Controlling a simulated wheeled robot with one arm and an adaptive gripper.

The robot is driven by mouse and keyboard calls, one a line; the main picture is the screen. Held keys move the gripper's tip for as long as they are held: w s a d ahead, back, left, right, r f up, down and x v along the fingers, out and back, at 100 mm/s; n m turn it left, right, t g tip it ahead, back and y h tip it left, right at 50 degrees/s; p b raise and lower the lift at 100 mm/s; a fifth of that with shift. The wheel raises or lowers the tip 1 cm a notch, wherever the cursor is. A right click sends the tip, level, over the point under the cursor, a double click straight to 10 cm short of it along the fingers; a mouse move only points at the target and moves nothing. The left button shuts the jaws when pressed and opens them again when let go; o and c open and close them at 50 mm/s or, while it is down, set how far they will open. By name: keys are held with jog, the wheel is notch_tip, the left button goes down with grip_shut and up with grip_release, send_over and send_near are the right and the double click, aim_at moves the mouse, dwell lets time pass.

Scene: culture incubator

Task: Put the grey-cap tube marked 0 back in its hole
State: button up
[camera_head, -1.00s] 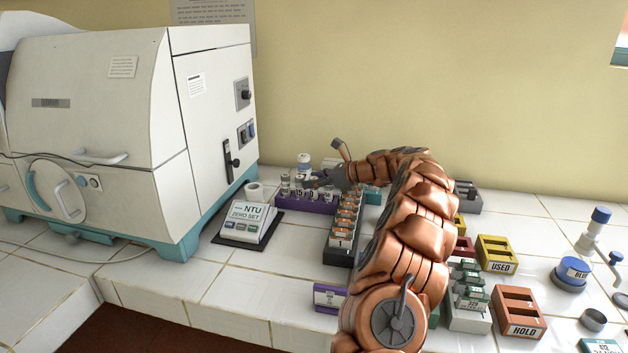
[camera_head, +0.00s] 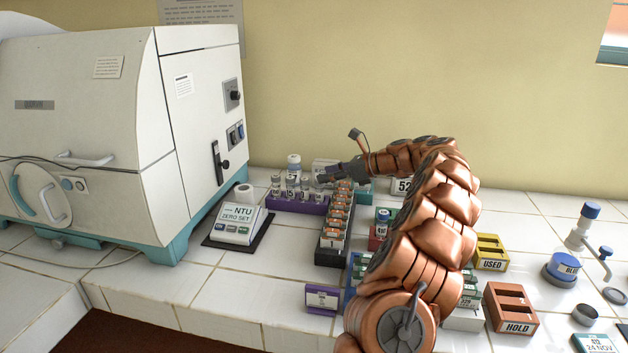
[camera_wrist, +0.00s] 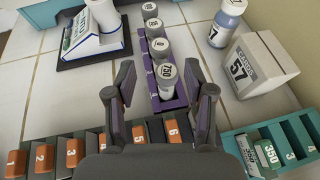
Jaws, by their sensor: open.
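The long purple rack (camera_wrist: 152,78) holds several upright grey-cap tubes in a row. The nearest tube (camera_wrist: 167,72) stands between my spread fingers, with a dark multi-digit marking on its cap. The tube behind it (camera_wrist: 160,47) has a cap mark that may be a 0, too small to be sure. In the head view the purple rack (camera_head: 285,203) stands right of the meter, its tubes (camera_head: 291,187) at the back. My gripper (camera_wrist: 166,84) is open around the nearest tube without visibly pinching it. In the head view my gripper (camera_head: 326,175) is just right of these tubes.
The NTU meter (camera_head: 238,218) with a white round well stands left of the rack. A black rack of orange numbered blocks (camera_head: 334,243) lies in front. A blue-cap bottle (camera_wrist: 226,22) and white box 57 (camera_wrist: 257,66) stand close right. A teal rack (camera_wrist: 293,135) is nearer right.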

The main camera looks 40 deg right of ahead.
jog(key=shift+v, duration=1.85)
jog(key=w+a+r+n+g+y, duration=0.15)
jog(key=a+n, duration=0.25)
jog(key=a, duration=0.8)
jog(key=s+a+f+n+g, duration=0.1)
jog(key=s+a+n+g, duration=0.4)
jog(key=a, duration=0.8)
jog(key=s+a+f+n+g, duration=0.1)
jog(key=s+a+n+g, duration=0.1)
jog(key=s+a+n, duration=0.8)
jog(key=s+a+f+n+g+h, duration=0.4)
jog(key=s+a+f, duration=0.1)
jog(key=s+a, duration=0.5)
jog(key=s+d+f+n+h, duration=0.2)
jog(key=s+d+f+n, duration=0.1)
jog(key=s, duration=0.6)
jog(key=s+d+f+n+g+h, duration=0.1)
jog(key=s+d+f+n+h, duration=0.1)
jog(key=s, duration=0.6)
jog(key=shift+s+d+f+n, duration=0.35)
jog(key=shift+f+n, duration=0.4)
jog(key=shift+n, duration=0.25)
jog(key=shift+h, duration=0.25)
